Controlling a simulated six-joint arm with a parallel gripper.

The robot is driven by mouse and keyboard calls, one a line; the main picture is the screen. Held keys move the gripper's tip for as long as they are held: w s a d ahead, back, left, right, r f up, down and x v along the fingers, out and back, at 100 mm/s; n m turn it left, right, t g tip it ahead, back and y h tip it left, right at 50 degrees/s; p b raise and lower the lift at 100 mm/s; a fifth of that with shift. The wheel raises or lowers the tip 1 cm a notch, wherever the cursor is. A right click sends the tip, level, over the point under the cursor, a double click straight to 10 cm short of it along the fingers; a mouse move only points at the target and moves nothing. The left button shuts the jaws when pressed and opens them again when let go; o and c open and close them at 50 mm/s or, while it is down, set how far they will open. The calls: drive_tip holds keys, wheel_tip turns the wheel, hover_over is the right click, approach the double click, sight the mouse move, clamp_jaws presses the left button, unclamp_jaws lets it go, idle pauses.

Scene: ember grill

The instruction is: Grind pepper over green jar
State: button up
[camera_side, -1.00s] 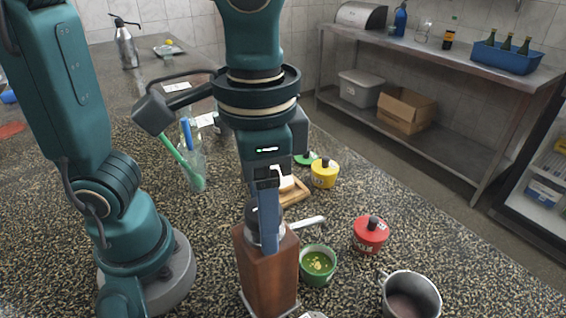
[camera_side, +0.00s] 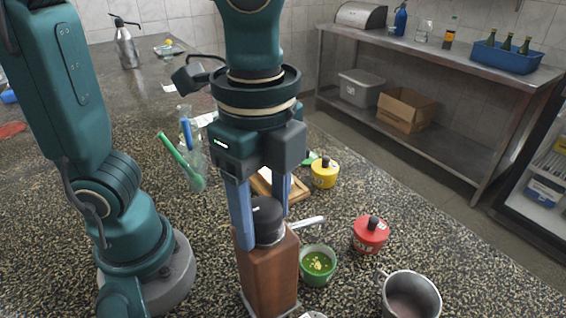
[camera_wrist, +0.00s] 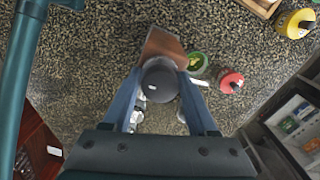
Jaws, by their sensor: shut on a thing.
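The pepper mill (camera_side: 268,272) is a tall brown wooden block with a round dark knob (camera_side: 266,212) on top. My gripper (camera_side: 259,244) points down and is shut on the knob, with a blue finger on each side. In the wrist view the knob (camera_wrist: 160,82) sits between my fingers, and the wooden body (camera_wrist: 163,46) shows beyond it. The open green jar (camera_side: 318,265) holds green contents and stands just right of the mill; it also shows in the wrist view (camera_wrist: 197,62). I cannot tell whether the mill's base touches the counter.
A red jar (camera_side: 370,236) and a metal pot (camera_side: 411,297) stand to the right. A yellow jar (camera_side: 324,174) and a wooden tray (camera_side: 297,192) are behind. A clear container with green and blue utensils (camera_side: 193,165) is at the left.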

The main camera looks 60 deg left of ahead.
drive_tip(key=m, duration=0.8)
drive_tip(key=shift+m, duration=0.4)
drive_tip(key=o, duration=0.8)
drive_tip(key=shift+c, duration=0.2)
